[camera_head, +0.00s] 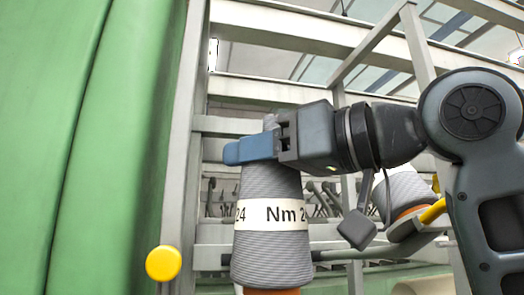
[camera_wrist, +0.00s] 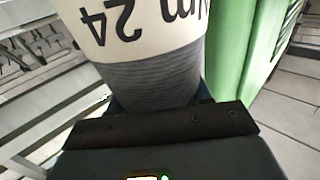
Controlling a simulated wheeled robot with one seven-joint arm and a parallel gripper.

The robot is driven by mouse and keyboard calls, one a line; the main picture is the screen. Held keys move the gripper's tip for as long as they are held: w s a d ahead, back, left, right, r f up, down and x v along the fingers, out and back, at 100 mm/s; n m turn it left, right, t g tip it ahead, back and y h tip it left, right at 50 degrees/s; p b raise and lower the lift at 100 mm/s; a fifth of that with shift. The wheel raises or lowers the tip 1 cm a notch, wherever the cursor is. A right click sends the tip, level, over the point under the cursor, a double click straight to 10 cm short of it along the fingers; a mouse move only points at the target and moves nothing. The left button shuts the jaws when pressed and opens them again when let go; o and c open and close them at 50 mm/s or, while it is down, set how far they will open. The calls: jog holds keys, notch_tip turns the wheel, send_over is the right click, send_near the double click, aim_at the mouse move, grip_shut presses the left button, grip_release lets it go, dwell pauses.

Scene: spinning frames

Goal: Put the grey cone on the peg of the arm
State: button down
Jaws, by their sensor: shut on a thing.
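The grey cone (camera_head: 268,183) is a ribbed grey yarn cone with a white band marked "Nm 24". It stands near upright in the middle of the head view, narrow end up, with an orange part (camera_head: 272,291) at its lower edge. My gripper (camera_head: 250,149) is shut on its upper part, with blue fingers across it. In the wrist view the cone (camera_wrist: 150,82) fills the top middle, and the fingers are mostly hidden behind it. A yellow round end (camera_head: 163,264) shows at lower left, apart from the cone; I cannot tell whether it is the peg.
A second grey cone (camera_head: 405,187), with an orange part and a yellow rod (camera_head: 433,211) beside it, is partly hidden behind my arm. Pale frame beams (camera_head: 290,95) stand behind. A large green panel (camera_head: 80,150) fills the left. Tiled floor (camera_wrist: 290,110) shows in the wrist view.

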jog(key=shift+w+a, duration=0.25)
jog(key=shift+w, duration=0.55)
jog(key=shift+w+f, duration=0.15)
jog(key=shift+f, duration=2.1)
jog(key=shift+f+b, duration=1.45)
jog(key=shift+f, duration=0.9)
jog(key=shift+c, duration=2.2)
grip_release()
jog(key=shift+f, duration=0.1)
